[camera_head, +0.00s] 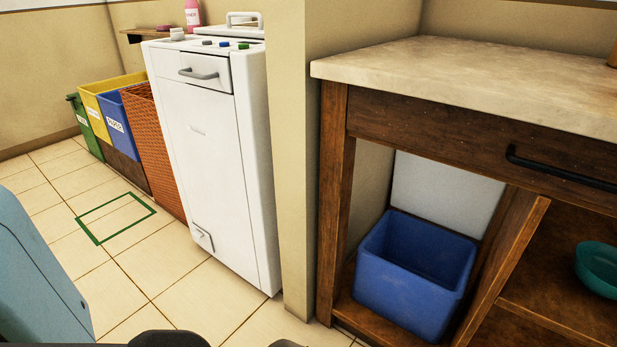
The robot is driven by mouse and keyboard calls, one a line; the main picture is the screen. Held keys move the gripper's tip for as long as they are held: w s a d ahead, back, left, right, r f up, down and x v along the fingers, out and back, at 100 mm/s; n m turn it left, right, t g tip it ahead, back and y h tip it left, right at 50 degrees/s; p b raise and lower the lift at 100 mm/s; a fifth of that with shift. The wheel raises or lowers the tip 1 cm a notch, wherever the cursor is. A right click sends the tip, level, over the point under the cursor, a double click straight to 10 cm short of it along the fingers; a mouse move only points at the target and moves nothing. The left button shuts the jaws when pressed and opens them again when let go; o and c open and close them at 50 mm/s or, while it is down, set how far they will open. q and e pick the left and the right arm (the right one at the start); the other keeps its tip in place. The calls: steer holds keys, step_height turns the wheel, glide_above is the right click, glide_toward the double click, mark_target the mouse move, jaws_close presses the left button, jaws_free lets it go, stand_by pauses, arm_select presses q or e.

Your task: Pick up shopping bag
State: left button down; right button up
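I see no shopping bag in the head view. Neither of my grippers can be made out. Dark rounded shapes at the bottom edge and a light blue panel at the lower left may be parts of my own body. An open-topped blue bin (408,290) stands upright in the left opening of the wooden shelving (335,190) on the right. I cannot see its bottom inside.
A white appliance (205,140) stands left of a wall end (287,150). Yellow (90,107), blue (115,125) and green (78,112) bins and a wicker basket (155,140) line the left. Tiled floor (150,255) is clear around a green square. A teal bowl (600,268) sits on the shelf.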

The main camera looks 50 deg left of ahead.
steer(key=shift+s+f, duration=0.1)
steer(key=shift+s, duration=0.2)
steer(key=shift+w, duration=0.45)
stand_by(0.4)
steer(key=shift+s, duration=0.25)
arm_select(q)
steer(key=shift+r, duration=0.1)
arm_select(e)
steer(key=shift+s, duration=0.1)
